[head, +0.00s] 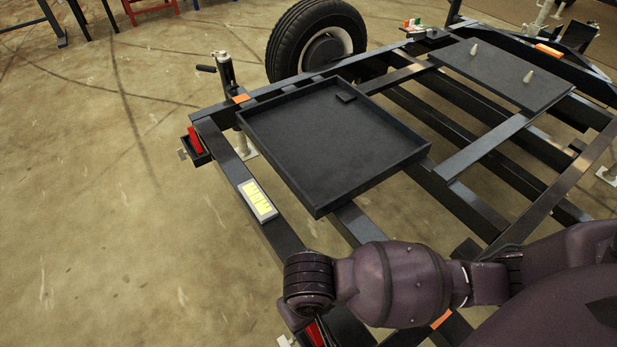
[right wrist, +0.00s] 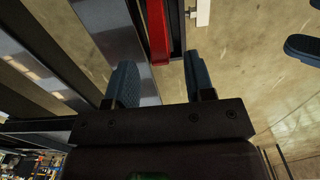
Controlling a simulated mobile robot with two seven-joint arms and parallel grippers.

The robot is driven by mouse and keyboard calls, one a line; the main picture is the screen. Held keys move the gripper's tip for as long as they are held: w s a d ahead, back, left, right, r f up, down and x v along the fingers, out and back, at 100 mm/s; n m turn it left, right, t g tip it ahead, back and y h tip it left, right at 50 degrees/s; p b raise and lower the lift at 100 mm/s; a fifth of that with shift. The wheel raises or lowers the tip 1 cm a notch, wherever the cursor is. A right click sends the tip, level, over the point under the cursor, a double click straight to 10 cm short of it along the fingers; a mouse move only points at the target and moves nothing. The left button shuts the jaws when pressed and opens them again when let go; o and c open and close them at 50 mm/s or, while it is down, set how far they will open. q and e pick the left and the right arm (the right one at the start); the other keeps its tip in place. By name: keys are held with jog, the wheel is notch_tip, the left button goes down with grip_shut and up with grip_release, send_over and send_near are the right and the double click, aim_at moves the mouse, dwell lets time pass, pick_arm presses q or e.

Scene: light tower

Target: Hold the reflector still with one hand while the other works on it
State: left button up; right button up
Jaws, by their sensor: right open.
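A red reflector (right wrist: 157,32) sits in a dark holder with a white piece beside it in the right wrist view. My right gripper (right wrist: 160,80) is open, its two blue fingers apart, and the reflector lies ahead in the gap between them. I cannot tell whether a finger touches it. In the head view, my right arm hides most of this corner; a sliver of red (head: 317,333) shows at the bottom. Another red reflector (head: 196,140) is on the frame's far left corner. A blue fingertip, apparently of my left gripper (right wrist: 303,48), shows at the right wrist view's right edge.
The dark trailer frame (head: 220,150) carries a shallow black tray (head: 335,145) and a flat plate (head: 500,75) with two pegs. A yellow-faced level-like piece (head: 258,201) lies on the near rail. A tyre (head: 316,40) stands behind.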

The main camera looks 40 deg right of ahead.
jog(key=shift+f, duration=1.3)
grip_shut()
